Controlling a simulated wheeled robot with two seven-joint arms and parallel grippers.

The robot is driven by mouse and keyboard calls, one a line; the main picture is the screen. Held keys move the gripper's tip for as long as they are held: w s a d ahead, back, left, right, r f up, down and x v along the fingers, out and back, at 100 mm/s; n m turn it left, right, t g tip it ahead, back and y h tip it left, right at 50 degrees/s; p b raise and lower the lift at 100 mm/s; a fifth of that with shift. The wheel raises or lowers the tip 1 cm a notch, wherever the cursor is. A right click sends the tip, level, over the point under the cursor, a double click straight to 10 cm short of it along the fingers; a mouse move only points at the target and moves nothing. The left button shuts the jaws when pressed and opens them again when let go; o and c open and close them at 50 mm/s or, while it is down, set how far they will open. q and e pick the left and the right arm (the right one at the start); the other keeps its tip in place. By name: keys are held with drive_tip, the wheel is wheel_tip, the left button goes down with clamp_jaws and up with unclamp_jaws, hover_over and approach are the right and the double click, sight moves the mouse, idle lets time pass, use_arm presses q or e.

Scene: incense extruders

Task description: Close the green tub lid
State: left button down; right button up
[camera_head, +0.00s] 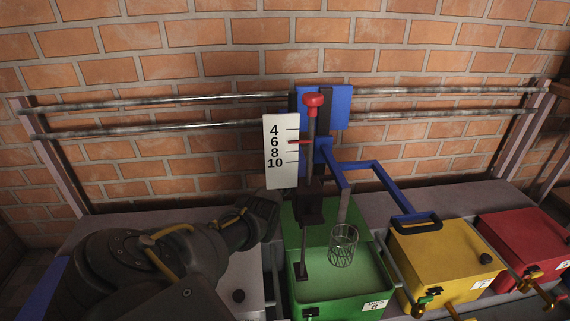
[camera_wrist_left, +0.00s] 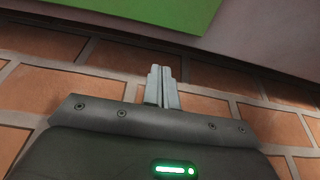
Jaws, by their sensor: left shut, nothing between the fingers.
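The green tub (camera_head: 345,308) stands at the bottom middle of the head view, open at the top. A green panel at its back (camera_head: 358,222), apparently the raised lid, stands tilted up and is partly hidden by the extruder and basket. A green panel edge also shows at the top of the left wrist view (camera_wrist_left: 165,10). My left gripper (camera_wrist_left: 162,72) is shut and empty, with its fingertips pointing towards the green panel, apparently apart from it. In the head view my left arm's end is left of the panel; its fingertips cannot be made out. My right gripper is not in view.
A wire basket (camera_head: 343,247) hangs over the green tub. A black extruder rod with a red knob (camera_head: 313,100) and a number scale (camera_head: 281,150) stand behind. The yellow tub (camera_head: 440,258) and red tub (camera_head: 530,245) are closed. Metal rails (camera_head: 180,98) run along the brick wall.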

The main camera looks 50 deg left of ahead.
use_arm(q)
drive_tip(key=shift+s+d+f, duration=0.25)
drive_tip(key=shift+s+d, duration=0.3)
drive_tip(key=shift+d, duration=0.2)
drive_tip(key=shift+s+d+f, duration=0.25)
drive_tip(key=shift+s+d, duration=0.3)
drive_tip(key=shift+d, duration=0.2)
